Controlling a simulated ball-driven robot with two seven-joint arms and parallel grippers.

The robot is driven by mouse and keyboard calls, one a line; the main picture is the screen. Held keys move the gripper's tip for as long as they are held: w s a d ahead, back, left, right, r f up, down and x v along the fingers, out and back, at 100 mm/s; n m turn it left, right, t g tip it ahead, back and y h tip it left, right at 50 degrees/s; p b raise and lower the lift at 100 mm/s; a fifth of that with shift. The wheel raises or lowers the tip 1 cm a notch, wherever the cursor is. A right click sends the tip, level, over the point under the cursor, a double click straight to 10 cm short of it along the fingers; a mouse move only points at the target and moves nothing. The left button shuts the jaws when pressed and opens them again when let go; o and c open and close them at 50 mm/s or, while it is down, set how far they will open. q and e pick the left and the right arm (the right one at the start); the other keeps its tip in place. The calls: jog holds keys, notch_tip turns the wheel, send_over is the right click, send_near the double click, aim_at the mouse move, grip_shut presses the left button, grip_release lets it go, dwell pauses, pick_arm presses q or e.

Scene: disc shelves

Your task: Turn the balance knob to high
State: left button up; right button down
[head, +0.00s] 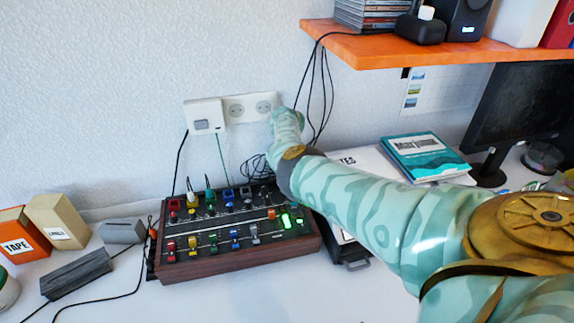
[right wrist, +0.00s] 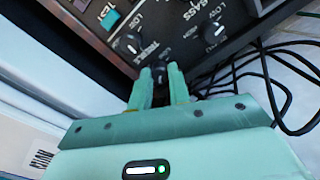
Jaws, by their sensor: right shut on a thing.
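The mixer (head: 235,258) is a wood-sided box with a dark panel of knobs, coloured sliders and a green-lit control on the desk. It also shows in the right wrist view (right wrist: 80,28). There my right gripper (right wrist: 161,77) has both fingers closed around a small dark knob (right wrist: 160,68) near the panel's edge. The fingers hide much of this knob, and I cannot read its name or setting. Other knobs with white pointers stand beside it, near the treble (right wrist: 128,45) and bass (right wrist: 215,33) labels. In the head view my right arm hides the gripper and the gripped knob.
Black cables (right wrist: 270,75) lie looped beside the mixer. An orange shelf (head: 420,52) overhangs at the upper right. Tape and label boxes (head: 22,240) stand left. The desk front is mostly clear.

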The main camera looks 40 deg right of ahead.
jog(key=shift+m, duration=0.9)
jog(key=c, duration=1.3)
grip_release()
jog(key=shift+s, duration=0.1)
jog(key=shift+r, duration=0.1)
